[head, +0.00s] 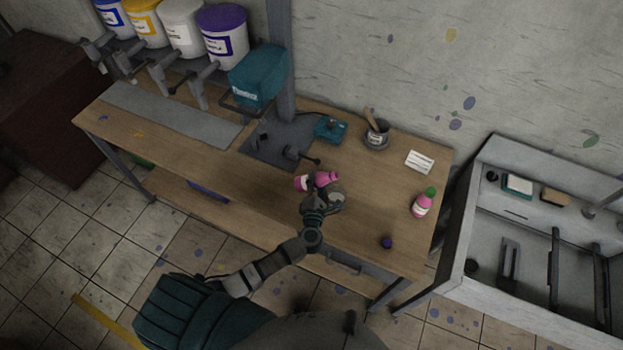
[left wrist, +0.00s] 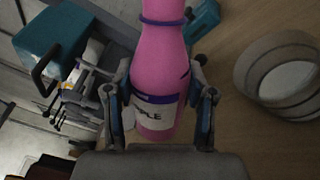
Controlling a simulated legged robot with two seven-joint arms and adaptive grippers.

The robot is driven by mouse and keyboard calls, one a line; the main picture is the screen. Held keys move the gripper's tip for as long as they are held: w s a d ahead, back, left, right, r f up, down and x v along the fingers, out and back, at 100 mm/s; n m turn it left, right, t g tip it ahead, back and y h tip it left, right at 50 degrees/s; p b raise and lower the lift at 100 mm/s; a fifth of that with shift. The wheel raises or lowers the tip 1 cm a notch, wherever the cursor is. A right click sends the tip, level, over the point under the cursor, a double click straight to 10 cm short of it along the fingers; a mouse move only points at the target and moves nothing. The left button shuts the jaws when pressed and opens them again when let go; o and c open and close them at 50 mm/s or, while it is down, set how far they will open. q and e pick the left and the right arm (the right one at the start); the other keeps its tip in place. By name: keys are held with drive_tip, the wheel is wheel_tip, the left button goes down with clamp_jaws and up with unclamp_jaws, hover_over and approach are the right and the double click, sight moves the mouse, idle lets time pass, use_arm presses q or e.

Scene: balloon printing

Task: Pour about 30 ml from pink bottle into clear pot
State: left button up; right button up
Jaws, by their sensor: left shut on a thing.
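My left gripper (head: 314,190) is shut on a pink bottle (head: 327,177), which looks tilted well over on its side above the table. In the left wrist view the bottle (left wrist: 160,60) sits between both fingers, with purple bands and a partly readable label ending in "PLE"; its top is cut off by the frame. A greyish round pot (head: 338,193) is just right of the gripper, partly behind it. It also shows in the left wrist view as a wide open pot (left wrist: 279,75), beside and apart from the bottle. I see no liquid stream. My right gripper is not visible.
A second pink bottle (head: 421,205) with a green cap stands at the table's right. A purple cap (head: 387,243) lies near the front edge. A grey pot with a stirrer (head: 376,136), a white card (head: 420,161) and a teal device (head: 331,129) are behind.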

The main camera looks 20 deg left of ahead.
use_arm(q)
drive_tip(key=shift+d+r, duration=0.15)
drive_tip(key=shift+d, duration=0.6)
drive_tip(key=shift+a, duration=0.7)
drive_tip(key=shift+a+f, duration=0.35)
drive_tip(key=shift+a, duration=0.3)
drive_tip(key=shift+d+m, duration=0.25)
drive_tip(key=shift+m, duration=0.15)
drive_tip(key=shift+a+f+m+p, duration=0.15)
drive_tip(key=shift+a+m+p, duration=0.15)
drive_tip(key=shift+p, duration=0.2)
drive_tip(key=shift+d+f, duration=0.1)
drive_tip(key=shift+d, duration=0.35)
drive_tip(key=shift+d+m+p, duration=0.25)
drive_tip(key=shift+m+p, duration=0.15)
drive_tip(key=shift+m, duration=0.1)
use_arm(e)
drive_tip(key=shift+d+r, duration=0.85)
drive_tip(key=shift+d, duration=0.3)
